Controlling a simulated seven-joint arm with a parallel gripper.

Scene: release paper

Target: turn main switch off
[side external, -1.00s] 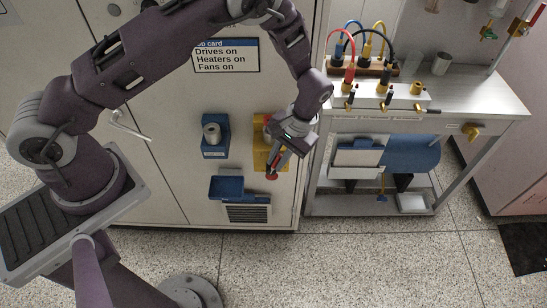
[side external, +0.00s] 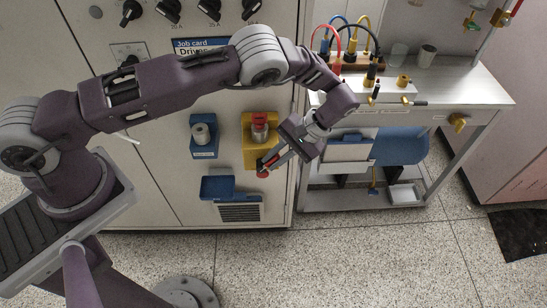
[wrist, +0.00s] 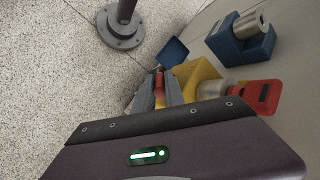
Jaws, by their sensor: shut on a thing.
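A yellow unit (side external: 249,146) on the cabinet front carries a grey cylinder with a red top (side external: 259,119); I take it for the main switch, but no label is readable. In the wrist view the yellow unit (wrist: 207,71) and the red piece (wrist: 262,96) beside it show near my fingers. My gripper (side external: 267,168) is at the lower edge of the yellow unit. In the wrist view my gripper (wrist: 157,92) is shut on a red part (wrist: 159,82) between its fingers. How that part joins the unit is hidden.
A blue holder (side external: 195,146) with a grey cylinder is left of the yellow unit, with a blue tray (side external: 214,188) below. Black knobs (side external: 169,11) line the upper cabinet. A bench (side external: 452,88) with cables stands at right. The floor in front is clear.

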